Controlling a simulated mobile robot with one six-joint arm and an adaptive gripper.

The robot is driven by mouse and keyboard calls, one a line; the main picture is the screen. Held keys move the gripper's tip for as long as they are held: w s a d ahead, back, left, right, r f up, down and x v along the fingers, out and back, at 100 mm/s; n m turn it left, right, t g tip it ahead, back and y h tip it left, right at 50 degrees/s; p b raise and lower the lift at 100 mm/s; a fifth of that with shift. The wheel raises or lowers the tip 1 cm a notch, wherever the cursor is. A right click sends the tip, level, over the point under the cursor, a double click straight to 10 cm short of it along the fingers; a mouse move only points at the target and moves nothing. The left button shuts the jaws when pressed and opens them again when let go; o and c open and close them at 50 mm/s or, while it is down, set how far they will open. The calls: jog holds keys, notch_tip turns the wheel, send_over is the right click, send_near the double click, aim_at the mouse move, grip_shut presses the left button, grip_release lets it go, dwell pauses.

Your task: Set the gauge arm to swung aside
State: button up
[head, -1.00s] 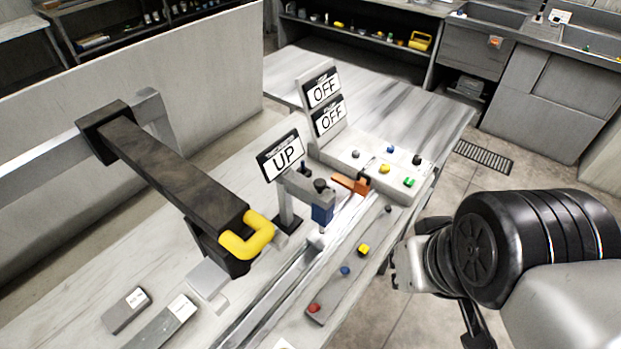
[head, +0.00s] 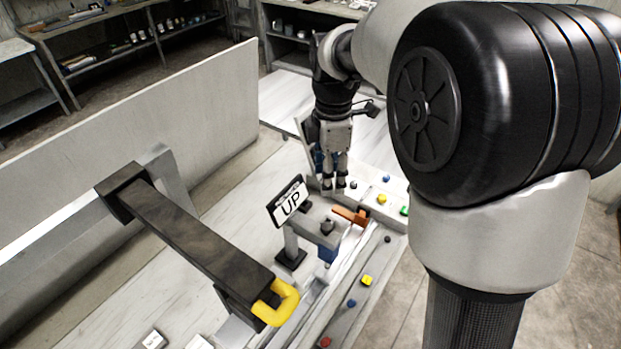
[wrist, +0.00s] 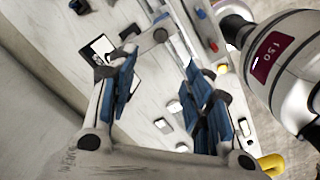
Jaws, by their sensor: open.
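A grey arm (head: 316,222) with a dark knob stands on a post on the bench, with a blue block (head: 327,255) at its end and an "UP" sign (head: 288,203) beside it. A short orange arm (head: 350,215) points at the rail next to the button panel. No label shows which one is the gauge arm. My gripper (head: 334,187) hangs fingers-down beyond the "UP" sign, near the panel, touching nothing that I can make out. In the wrist view its blue-padded fingers (wrist: 160,78) are spread and empty. The two "OFF" signs are hidden behind my arm.
A dark beam (head: 195,235) with a yellow handle (head: 277,303) crosses the bench at the left. The button panel (head: 368,180) lies right of my gripper. Several coloured knobs line the front strip (head: 345,318). A pale partition (head: 130,125) stands behind the bench.

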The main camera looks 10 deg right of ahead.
aim_at(327, 226)
notch_tip(327, 226, down, 17)
jog(key=b, duration=0.3)
jog(key=shift+f, duration=0.15)
grip_shut()
dwell(0.6)
